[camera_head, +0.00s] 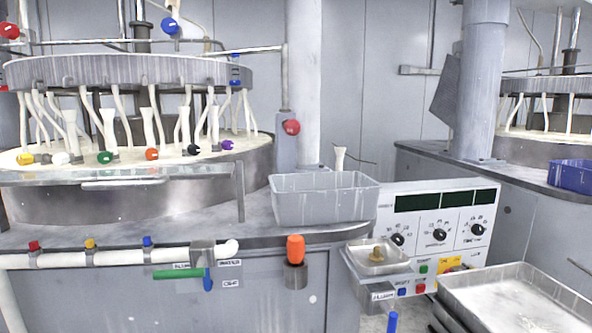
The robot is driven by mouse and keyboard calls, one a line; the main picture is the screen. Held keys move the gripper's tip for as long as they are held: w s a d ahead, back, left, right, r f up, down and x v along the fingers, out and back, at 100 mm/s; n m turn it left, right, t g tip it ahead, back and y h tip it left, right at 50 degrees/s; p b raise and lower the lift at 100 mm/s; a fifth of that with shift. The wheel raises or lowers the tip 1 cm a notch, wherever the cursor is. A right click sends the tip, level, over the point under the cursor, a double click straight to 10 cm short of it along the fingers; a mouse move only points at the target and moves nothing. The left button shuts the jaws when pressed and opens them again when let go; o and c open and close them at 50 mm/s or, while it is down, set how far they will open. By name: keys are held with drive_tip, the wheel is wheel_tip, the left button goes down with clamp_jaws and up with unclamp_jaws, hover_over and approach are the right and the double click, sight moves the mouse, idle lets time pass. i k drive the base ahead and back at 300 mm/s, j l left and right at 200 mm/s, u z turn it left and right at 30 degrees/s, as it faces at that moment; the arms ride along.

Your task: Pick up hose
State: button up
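No hose can be told for sure. An orange-topped nozzle-like piece (296,248) stands upright in a dark holder (295,275) on the front of the left counter; it may be the hose end, but no tube shows on it. A white pipe (120,258) runs along the counter front, with a green handle (178,274) and a blue lever (208,281) at its right end. Several pale flexible tubes (108,130) hang under the round upper plate (130,70) of the polishing machine. My gripper is not in view.
A grey bin (325,203) sits on the counter's right end. Right of it is a control box (438,220) with dials, and a metal tray (515,300) in front. A thick column (482,90) and a blue bin (572,176) are at right.

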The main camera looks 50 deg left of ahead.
sight(339, 150)
drive_tip(key=u, duration=1.25)
drive_tip(key=i+l+u, duration=0.15)
drive_tip(key=k+l, duration=0.05)
